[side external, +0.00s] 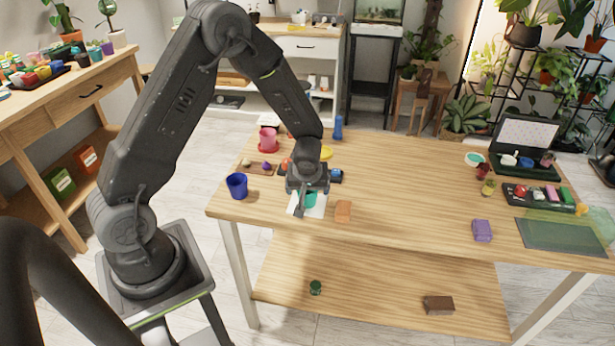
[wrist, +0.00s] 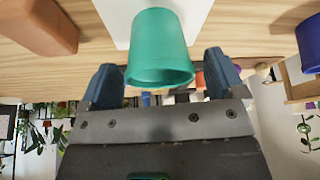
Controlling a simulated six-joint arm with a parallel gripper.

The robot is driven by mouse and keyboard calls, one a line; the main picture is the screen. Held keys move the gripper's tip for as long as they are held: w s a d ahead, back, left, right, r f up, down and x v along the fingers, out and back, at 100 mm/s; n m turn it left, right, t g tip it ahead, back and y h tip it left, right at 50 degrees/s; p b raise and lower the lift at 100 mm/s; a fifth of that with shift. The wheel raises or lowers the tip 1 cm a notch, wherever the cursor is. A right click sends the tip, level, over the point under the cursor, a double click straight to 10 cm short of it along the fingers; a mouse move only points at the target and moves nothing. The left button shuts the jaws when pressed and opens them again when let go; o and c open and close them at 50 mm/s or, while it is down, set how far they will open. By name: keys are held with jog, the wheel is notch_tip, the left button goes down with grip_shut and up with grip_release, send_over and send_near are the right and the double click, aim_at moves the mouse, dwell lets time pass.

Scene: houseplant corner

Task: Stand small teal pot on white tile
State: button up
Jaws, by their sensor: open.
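The small teal pot (side external: 312,199) is on the white tile (side external: 319,211) near the table's left front. In the wrist view the teal pot (wrist: 158,45) appears upright, since that picture is upside down, with its base against the white tile (wrist: 115,14). Whether the base sits fully flat is hard to tell. My gripper (side external: 307,187) is at the pot and partly hides it in the side view. In the wrist view my gripper (wrist: 163,75) is open, with one finger on each side of the pot's rim. Gaps show between the fingers and the pot.
A terracotta block (side external: 343,211) lies just right of the tile. A dark blue pot (side external: 237,185) stands to the left. A pink pot (side external: 268,139) and small items are behind. A purple block (side external: 481,230) lies farther right. The table's middle is clear.

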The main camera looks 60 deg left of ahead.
jog(key=s+d+r+m+t, duration=0.15)
jog(key=s+d+r, duration=0.25)
jog(key=r, duration=0.6)
jog(key=s+d+r+m, duration=0.2)
jog(key=s+d+r, duration=0.15)
jog(key=r, duration=0.65)
jog(key=s+d+r+m+t+h, duration=0.1)
jog(key=s+d+r+m+h, duration=0.3)
jog(key=s, duration=0.9)
notch_tip(320, 180, up, 4)
jog(key=d+m, duration=0.2)
jog(key=m, duration=0.1)
jog(key=shift+d+m, duration=0.15)
jog(key=shift+m, duration=0.2)
jog(key=shift+f+t, duration=0.1)
jog(key=shift+t, duration=0.15)
